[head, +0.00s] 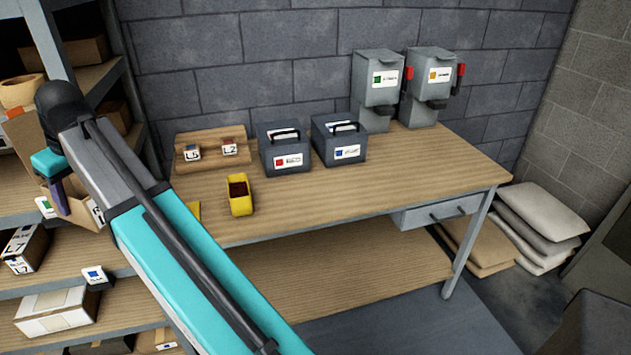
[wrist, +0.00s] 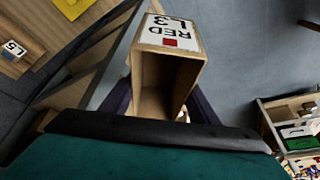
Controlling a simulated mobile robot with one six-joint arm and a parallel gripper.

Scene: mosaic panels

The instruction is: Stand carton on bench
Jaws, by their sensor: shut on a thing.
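My gripper (wrist: 160,104) is shut on a small brown carton (wrist: 148,84), one dark finger on each side of it. In the wrist view the carton's open end faces the camera, and its white label reads RED L3 upside down, with a red square. In the head view the carton (head: 82,207) is partly hidden by my arm, at the far left in front of the shelves, apart from the bench. The wooden bench (head: 350,192) stands in the middle of the head view, against the wall.
On the bench are a yellow bin (head: 240,196), a wooden rack (head: 185,140) with L5 and L2 tags, two dark boxes (head: 285,148) and two grey dispensers (head: 380,80). The bench's front right is clear. Shelves (head: 60,255) with boxes stand left. Sacks (head: 540,220) lie right.

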